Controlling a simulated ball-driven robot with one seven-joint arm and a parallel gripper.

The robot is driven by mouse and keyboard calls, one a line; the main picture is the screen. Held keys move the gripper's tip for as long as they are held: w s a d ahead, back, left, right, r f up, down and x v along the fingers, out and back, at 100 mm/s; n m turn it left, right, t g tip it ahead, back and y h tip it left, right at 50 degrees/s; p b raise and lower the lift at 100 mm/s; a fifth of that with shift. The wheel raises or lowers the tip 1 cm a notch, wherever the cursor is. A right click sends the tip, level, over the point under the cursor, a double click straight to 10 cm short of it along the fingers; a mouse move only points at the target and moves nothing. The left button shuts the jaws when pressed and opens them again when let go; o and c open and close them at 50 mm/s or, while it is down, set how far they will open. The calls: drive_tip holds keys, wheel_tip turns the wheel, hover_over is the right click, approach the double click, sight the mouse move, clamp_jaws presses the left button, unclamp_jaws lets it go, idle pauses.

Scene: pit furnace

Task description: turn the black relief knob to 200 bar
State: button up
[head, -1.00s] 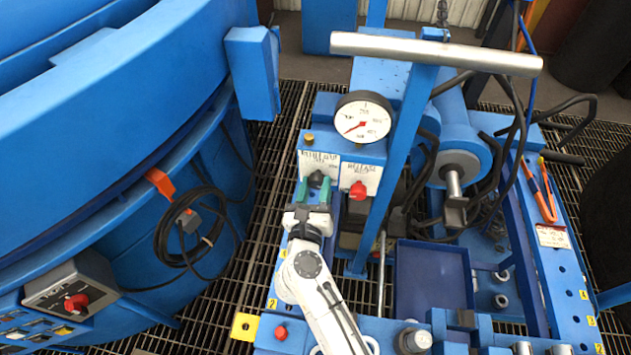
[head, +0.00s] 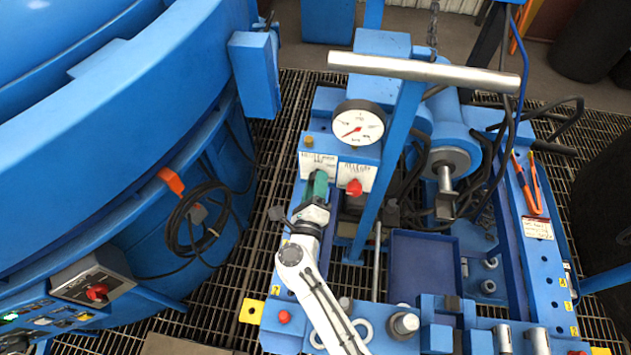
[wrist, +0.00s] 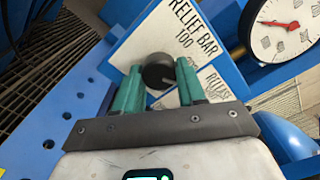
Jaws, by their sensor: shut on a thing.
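The black relief knob (wrist: 158,71) sits on a white plate (wrist: 172,35) marked "RELIEF BAR" and "100" in the wrist view. My gripper (wrist: 157,84) has its green fingers on both sides of the knob and is shut on it. In the head view my gripper (head: 317,187) reaches up to the left plate (head: 319,166), and its fingers hide the knob. The knob's pointer cannot be made out. The round white gauge (head: 358,123) above has a red needle pointing to the lower left; it also shows in the wrist view (wrist: 283,22).
A red knob (head: 354,187) stands close to the right of my gripper on its own plate (head: 357,175). A blue post with a grey T-bar (head: 424,70) rises to the right. A large blue furnace body (head: 120,110) fills the left, with a coiled black cable (head: 190,220).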

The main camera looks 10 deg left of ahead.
drive_tip(key=shift+n, duration=0.3)
drive_tip(key=o, duration=1.1)
drive_tip(key=shift+c, duration=0.2)
drive_tip(key=shift+s, duration=0.1)
drive_tip(key=s, duration=1)
drive_tip(key=shift+s+a, duration=0.25)
drive_tip(key=shift+s, duration=0.1)
